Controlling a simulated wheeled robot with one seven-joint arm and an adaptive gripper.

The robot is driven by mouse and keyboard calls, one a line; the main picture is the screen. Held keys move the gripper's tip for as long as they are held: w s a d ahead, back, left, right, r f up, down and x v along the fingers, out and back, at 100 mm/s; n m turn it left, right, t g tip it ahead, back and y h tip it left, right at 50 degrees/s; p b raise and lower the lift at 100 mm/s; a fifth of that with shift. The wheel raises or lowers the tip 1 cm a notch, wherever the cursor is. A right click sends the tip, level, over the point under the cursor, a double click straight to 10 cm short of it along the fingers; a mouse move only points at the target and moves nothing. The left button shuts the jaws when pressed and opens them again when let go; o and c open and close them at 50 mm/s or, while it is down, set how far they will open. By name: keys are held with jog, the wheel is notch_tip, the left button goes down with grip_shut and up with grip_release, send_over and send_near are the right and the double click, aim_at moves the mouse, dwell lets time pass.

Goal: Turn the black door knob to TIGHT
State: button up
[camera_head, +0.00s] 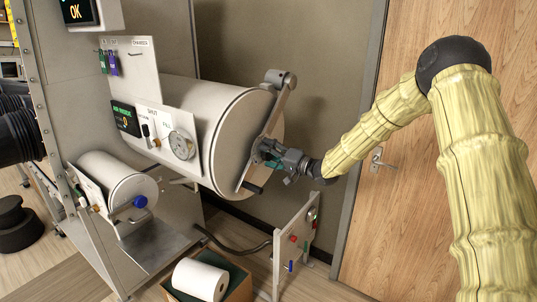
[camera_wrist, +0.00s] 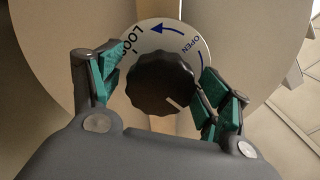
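The black door knob (camera_wrist: 160,82) is in the middle of the wrist view, round with a scalloped edge. Its white pointer line points to the lower right in that view. The white dial plate (camera_wrist: 150,40) behind it shows LOOSE at upper left and OPEN with a curved blue arrow at upper right; no TIGHT mark is visible. My gripper (camera_wrist: 158,74) is open, with one teal-padded finger on each side of the knob. The right finger is close to or touching it; the left looks slightly apart. In the head view my gripper (camera_head: 268,152) is at the chamber door and hides the knob.
The large white cylindrical chamber (camera_head: 225,130) carries a door bar (camera_head: 272,120). A smaller cylinder (camera_head: 118,182) with a blue knob is at lower left. A panel stand (camera_head: 297,240) and a box with a white roll (camera_head: 200,278) stand below. A wooden door (camera_head: 400,215) is behind my arm.

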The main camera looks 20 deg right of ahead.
jog(key=shift+r, duration=0.1)
jog(key=v, duration=1.2)
dwell(0.4)
